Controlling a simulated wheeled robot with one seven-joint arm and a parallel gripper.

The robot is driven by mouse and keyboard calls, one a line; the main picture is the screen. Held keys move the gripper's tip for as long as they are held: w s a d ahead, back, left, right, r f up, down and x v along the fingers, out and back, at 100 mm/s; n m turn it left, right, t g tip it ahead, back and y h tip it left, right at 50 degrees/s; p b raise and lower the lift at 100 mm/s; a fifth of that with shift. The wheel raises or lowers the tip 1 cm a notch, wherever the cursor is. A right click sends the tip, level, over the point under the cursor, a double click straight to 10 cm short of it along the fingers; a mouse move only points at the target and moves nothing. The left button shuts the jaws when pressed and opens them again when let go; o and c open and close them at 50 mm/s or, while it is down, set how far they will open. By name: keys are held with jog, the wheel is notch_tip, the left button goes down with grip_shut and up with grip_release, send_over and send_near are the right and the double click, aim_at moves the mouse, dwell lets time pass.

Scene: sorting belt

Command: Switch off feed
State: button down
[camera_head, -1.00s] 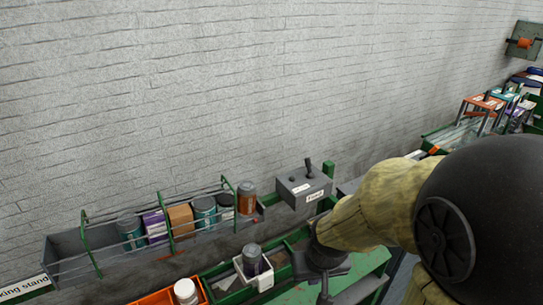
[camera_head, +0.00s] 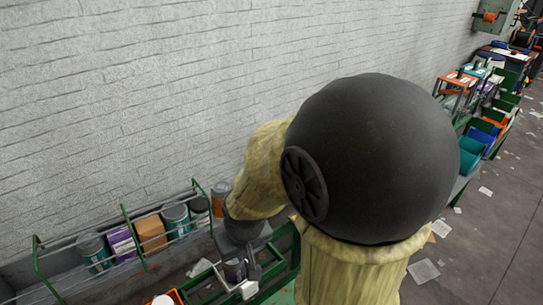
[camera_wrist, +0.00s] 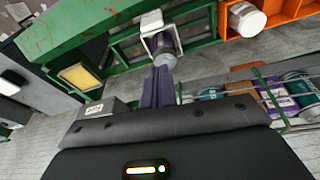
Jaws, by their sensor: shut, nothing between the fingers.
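The grey feed box (camera_wrist: 97,108) with its white label shows in the wrist view, partly covered by my dark wrist housing; its lever cannot be made out there. In the head view the box is hidden behind my arm. My gripper (camera_wrist: 158,88) is shut and empty, its narrow dark fingers pointing away from the wrist camera. In that picture the fingers lie to the right of the box, apart from it, and point towards a grey-topped can (camera_wrist: 166,58) in a white holder (camera_wrist: 155,22). In the head view my gripper (camera_head: 254,272) is low, beside that can.
A wire-railed shelf of cans and cartons (camera_head: 62,258) runs along the brick wall (camera_head: 130,90). The green frame (camera_wrist: 75,35) surrounds the can's holder. An orange bin (camera_wrist: 285,18) holds a white jar (camera_wrist: 247,19). Colored bins (camera_head: 484,135) stand farther right; the floor there has scattered papers.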

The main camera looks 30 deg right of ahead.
jog(key=shift+s, duration=0.1)
jog(key=w+d+f+n+t+h+p, duration=0.15)
jog(key=w+d, duration=0.25)
jog(key=w, duration=0.5)
jog(key=w+d+f+n+t+h+p, duration=0.1)
jog(key=w+d+f+n+t+h, duration=0.2)
jog(key=w, duration=0.7)
jog(key=w+d+n+h, duration=0.2)
jog(key=w+d, duration=0.1)
jog(key=d, duration=0.1)
jog(key=w+d+n+t+h+p, duration=0.1)
jog(key=w+d+n+h, duration=0.1)
jog(key=d, duration=0.3)
jog(key=w+d+r+n+t+h, duration=0.1)
jog(key=w+d+n+h, duration=0.2)
jog(key=w+d+h, duration=0.1)
jog(key=shift+d+r, duration=0.1)
jog(key=shift+d, duration=0.1)
jog(key=shift+s, duration=0.1)
